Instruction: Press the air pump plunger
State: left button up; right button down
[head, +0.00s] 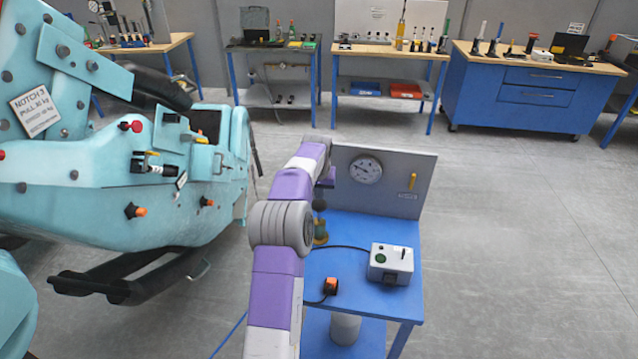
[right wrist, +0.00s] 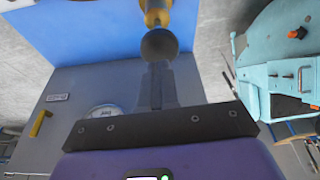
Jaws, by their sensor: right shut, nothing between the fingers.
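The air pump (head: 320,233) is a brass-coloured body on the left part of the blue bench, with a dark round plunger knob (head: 319,204) above it. My purple right arm partly hides it. My right gripper (head: 322,190) points down just above the knob, its fingers shut and empty. In the right wrist view the shut fingers (right wrist: 158,72) line up with the black ball knob (right wrist: 159,45), and the brass pump body (right wrist: 155,12) shows beyond it. I cannot tell whether the fingertips touch the knob. My left gripper is not in view.
The blue bench (head: 385,232) carries a grey control box (head: 391,264), an orange-and-black switch (head: 330,286) and cables. Its back panel (head: 426,165) holds a round gauge (head: 365,170) and a yellow handle (head: 412,181). A large teal coaster car (head: 90,205) stands at left. Floor at right is clear.

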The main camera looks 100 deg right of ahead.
aim_at(319, 206)
jog(key=shift+f, duration=0.95)
jog(key=f, duration=0.2)
jog(key=f+b, duration=0.1)
jog(key=f, duration=0.3)
jog(key=shift+a, duration=0.25)
jog(key=shift+w+r, duration=0.1)
jog(key=shift+r, duration=0.4)
notch_tip(319, 206, up, 4)
jog(key=p, duration=0.3)
jog(key=shift+d+r+p, duration=0.15)
jog(key=shift+p, duration=0.15)
jog(key=v, duration=0.9)
jog(key=shift+r, duration=0.3)
